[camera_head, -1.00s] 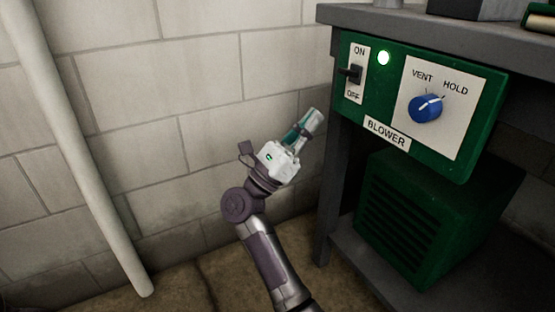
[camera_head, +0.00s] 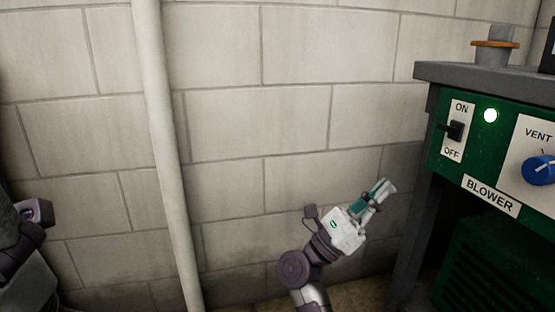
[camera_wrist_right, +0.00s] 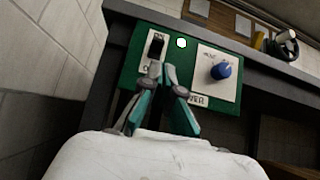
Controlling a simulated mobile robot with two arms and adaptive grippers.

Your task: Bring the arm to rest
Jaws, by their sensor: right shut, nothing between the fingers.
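My right gripper (camera_head: 385,190) is in front of the block wall, left of the workbench and below the level of the blower panel. It is shut and empty and touches nothing that I can see. In the right wrist view its two fingers (camera_wrist_right: 170,78) are together, with the panel behind them. The green blower panel (camera_head: 473,165) carries an ON/OFF switch (camera_head: 455,131), a lit white-green lamp (camera_head: 490,115) and a blue knob (camera_head: 540,169). The right wrist view shows the knob (camera_wrist_right: 221,70) whole. At the left edge of the head view is part of my left arm; its gripper is not visible.
A pale vertical pipe (camera_head: 165,150) runs down the block wall (camera_head: 260,110). The space between pipe and bench is open around my right arm.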

